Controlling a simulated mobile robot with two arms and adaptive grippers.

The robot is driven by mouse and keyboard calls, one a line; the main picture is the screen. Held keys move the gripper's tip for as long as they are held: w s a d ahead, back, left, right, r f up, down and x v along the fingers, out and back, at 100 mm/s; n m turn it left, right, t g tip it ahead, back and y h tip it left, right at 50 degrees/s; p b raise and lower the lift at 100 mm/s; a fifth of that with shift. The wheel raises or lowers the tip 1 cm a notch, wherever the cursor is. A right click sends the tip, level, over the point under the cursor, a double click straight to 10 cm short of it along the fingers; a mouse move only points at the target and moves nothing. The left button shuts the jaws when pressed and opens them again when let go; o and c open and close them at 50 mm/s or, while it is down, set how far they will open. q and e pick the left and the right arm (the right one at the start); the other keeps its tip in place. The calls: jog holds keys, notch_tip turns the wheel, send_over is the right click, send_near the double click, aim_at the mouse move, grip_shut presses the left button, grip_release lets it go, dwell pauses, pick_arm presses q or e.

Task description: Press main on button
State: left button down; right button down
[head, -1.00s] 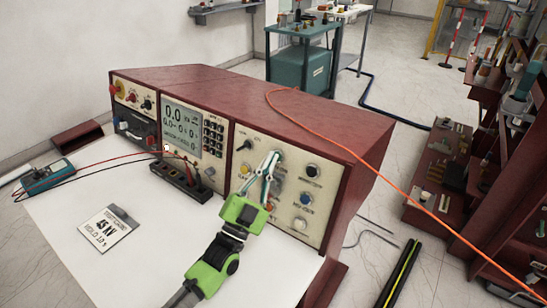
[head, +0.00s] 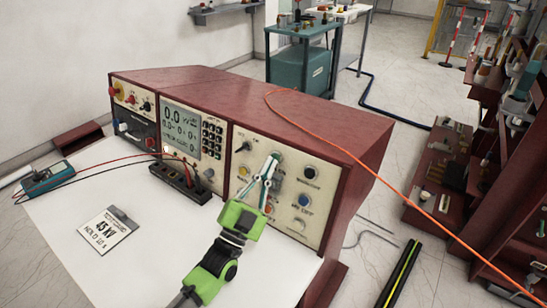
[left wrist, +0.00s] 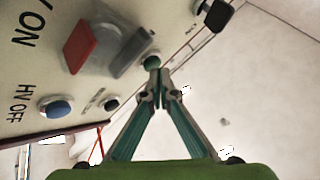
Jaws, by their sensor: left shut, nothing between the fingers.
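The control panel (head: 285,190) is the cream right-hand face of the dark red console. My left gripper (head: 273,160) is shut and empty, with its tips at the upper middle of this panel. In the left wrist view its closed tips (left wrist: 154,72) are at a small green button (left wrist: 151,60). They overlap its edge in the picture; I cannot tell whether they touch or press it. No main on label is readable there. A red block (left wrist: 80,42) and a grey block (left wrist: 130,52) sit beside the green button. My right gripper is not in view.
A blue button (left wrist: 56,106) labelled HV OFF and a black knob (left wrist: 213,15) are nearby on the panel. An orange cable (head: 340,145) crosses the console top.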

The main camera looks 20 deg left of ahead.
pick_arm(q)
jog(key=shift+s+r, duration=0.1)
jog(key=shift+s, duration=0.1)
jog(key=shift+r, duration=0.1)
jog(key=s+p, duration=0.1)
jog(key=s+a+p, duration=0.1)
jog(key=s, duration=0.1)
jog(key=s+r+p, duration=0.1)
jog(key=shift+s+a+r, duration=0.1)
jog(key=shift+s+a, duration=0.25)
dwell(0.6)
dwell(1.7)
